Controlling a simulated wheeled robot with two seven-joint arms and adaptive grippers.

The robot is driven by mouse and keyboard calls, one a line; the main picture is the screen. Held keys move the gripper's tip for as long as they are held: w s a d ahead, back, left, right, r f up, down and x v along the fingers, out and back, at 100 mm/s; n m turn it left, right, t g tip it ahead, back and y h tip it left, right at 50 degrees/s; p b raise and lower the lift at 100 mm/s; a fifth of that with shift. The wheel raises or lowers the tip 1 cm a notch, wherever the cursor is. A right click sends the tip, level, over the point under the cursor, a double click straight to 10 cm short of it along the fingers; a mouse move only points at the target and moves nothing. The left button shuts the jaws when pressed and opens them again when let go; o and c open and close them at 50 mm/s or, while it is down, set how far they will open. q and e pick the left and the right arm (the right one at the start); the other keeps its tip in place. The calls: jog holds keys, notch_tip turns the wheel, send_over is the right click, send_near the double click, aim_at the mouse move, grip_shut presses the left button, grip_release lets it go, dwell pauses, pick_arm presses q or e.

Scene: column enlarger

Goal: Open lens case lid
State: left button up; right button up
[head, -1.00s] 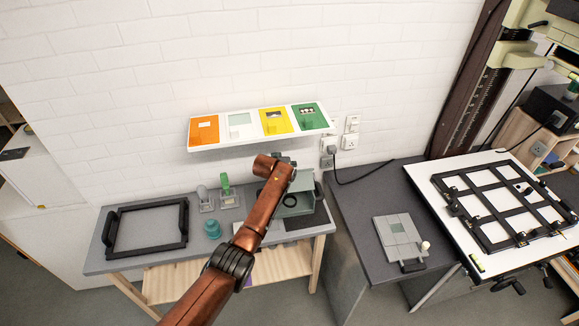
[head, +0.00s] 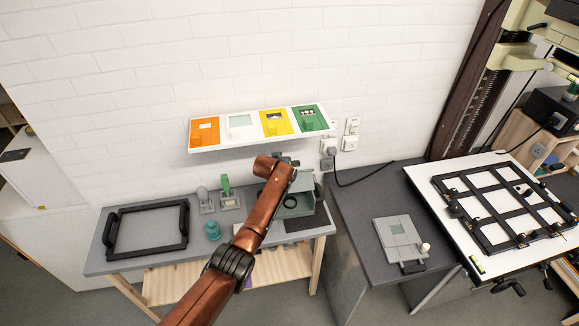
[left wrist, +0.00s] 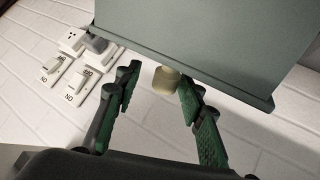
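The grey-green lens case (head: 294,207) stands at the right end of the left bench, partly hidden by my left arm. A dark ring shows in it, and a panel that looks like its lid (head: 303,182) seems raised behind; its exact angle is unclear. In the left wrist view the grey-green lid panel (left wrist: 200,45) fills the top, with a small brass-coloured knob (left wrist: 167,80) at its edge. My left gripper (left wrist: 160,108) has its green-padded fingers apart, one on each side just below the knob, with no clear grip on it. My right gripper is not in view.
A shelf (head: 262,138) with coloured cards hangs above the case. Wall sockets (head: 349,144) and a cable are to its right. A black frame (head: 148,228), a teal jar (head: 212,230) and small stands occupy the bench's left. A grey carrier (head: 399,240) lies on the right-hand bench.

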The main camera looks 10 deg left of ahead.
pick_arm(q)
jog(key=shift+f, duration=0.3)
jog(key=shift+s, duration=0.1)
jog(key=v, duration=1.2)
jog(key=shift+r, duration=0.15)
